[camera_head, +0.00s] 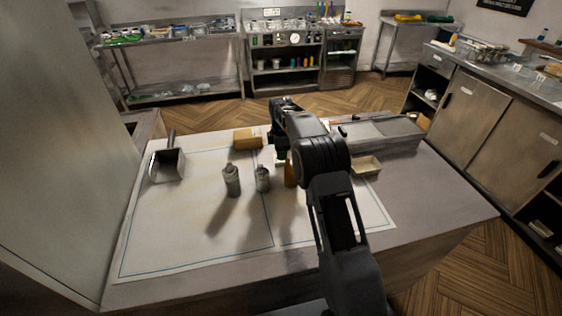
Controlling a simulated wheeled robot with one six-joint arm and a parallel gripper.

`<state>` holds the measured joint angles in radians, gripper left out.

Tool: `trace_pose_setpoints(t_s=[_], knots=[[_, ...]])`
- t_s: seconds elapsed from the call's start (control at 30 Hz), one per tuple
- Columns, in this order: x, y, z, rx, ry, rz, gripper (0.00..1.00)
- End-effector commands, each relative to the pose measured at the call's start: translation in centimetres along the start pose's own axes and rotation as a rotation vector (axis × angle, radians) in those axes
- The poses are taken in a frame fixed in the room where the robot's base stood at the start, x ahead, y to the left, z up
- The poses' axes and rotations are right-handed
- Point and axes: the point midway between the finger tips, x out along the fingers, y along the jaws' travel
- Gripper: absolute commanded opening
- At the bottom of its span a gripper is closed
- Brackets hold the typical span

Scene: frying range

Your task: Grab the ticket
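I cannot make out a ticket for sure. A small pale piece (281,161) shows beside my arm, partly hidden, and I cannot tell what it is. My arm reaches up over the middle of the table, and its far end (284,140) points down near that pale piece. The fingers are too dark and small to read, so I cannot tell whether they are open or shut, or hold anything.
On the pale mat (170,240) stand two grey bottles (232,181) (262,179) and an orange bottle (290,172), partly behind my arm. A metal scoop (167,165), a tan box (247,139), a small tray (367,166) and a long metal unit (385,134) surround them. The front left is clear.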

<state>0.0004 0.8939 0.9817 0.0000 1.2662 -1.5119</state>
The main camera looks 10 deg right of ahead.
Motion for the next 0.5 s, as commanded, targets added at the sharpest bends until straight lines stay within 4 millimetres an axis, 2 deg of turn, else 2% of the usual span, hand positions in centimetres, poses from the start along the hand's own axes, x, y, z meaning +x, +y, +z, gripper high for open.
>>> trace_pose_setpoints(t_s=[0.17, 0.5], knots=[[1.0, 0.0, 0.0, 0.0, 0.0, -0.004, 0.35], [5.0, 0.1, 0.1, 0.0, 0.0, -0.002, 0.35]])
